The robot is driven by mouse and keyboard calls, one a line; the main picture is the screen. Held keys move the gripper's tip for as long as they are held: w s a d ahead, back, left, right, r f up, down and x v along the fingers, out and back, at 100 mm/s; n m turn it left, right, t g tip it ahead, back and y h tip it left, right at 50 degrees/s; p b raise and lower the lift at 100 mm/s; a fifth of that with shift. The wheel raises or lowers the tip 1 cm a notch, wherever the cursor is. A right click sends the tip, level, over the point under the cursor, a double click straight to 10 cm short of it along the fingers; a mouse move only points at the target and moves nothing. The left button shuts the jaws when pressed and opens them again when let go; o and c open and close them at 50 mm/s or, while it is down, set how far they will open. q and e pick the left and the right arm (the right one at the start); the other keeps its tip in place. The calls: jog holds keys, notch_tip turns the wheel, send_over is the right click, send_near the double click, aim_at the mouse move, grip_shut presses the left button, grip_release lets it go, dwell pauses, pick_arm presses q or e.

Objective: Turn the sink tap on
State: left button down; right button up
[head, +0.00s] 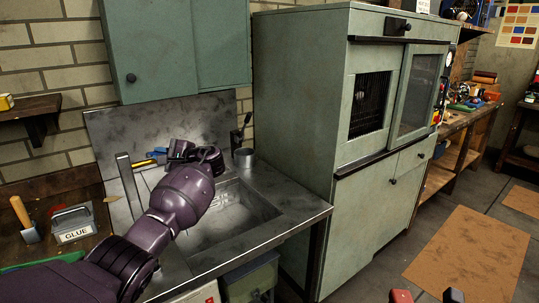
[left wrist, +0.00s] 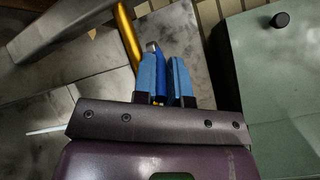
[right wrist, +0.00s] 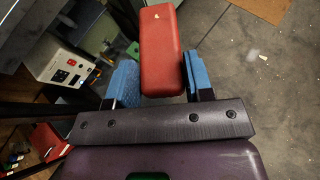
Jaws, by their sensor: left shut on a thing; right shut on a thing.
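The metal sink (head: 235,212) stands against the brick wall. A tall square grey metal post (head: 130,185), probably the tap, rises at its left; a similar grey bar (left wrist: 60,28) crosses the top left of the left wrist view. My left gripper (head: 190,152) reaches over the back of the sink. In its wrist view, its light blue fingers (left wrist: 165,75) are shut on a darker blue piece (left wrist: 184,82); whether it belongs to the tap is unclear. A yellow rod (left wrist: 128,38) lies beside it. My right gripper (right wrist: 162,62) is shut on a red block (right wrist: 160,45).
A green cabinet (head: 295,120) rises to the right, and a wall cupboard (head: 155,50) hangs above. A glue holder (head: 74,225) is on the left bench. Open floor (head: 360,285) lies at right.

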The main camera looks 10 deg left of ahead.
pick_arm(q)
jog(key=shift+w+f+n+g+b, duration=0.3)
jog(key=shift+n+g+b, duration=0.3)
jog(key=shift+g, duration=0.3)
pick_arm(e)
notch_tip(320, 180, down, 3)
jog(key=shift+s+f, duration=0.1)
pick_arm(q)
jog(key=shift+r+g, duration=0.15)
jog(key=shift+g, duration=0.25)
pick_arm(e)
jog(key=shift+f, duration=0.3)
pick_arm(q)
jog(key=c, duration=1.2)
grip_release()
jog(key=shift+r, duration=0.15)
jog(key=shift+o, duration=0.2)
jog(key=d, duration=1.2)
jog(key=shift+w, duration=0.2)
pick_arm(e)
jog(key=shift+f+g, duration=0.15)
jog(key=shift+g, duration=0.15)
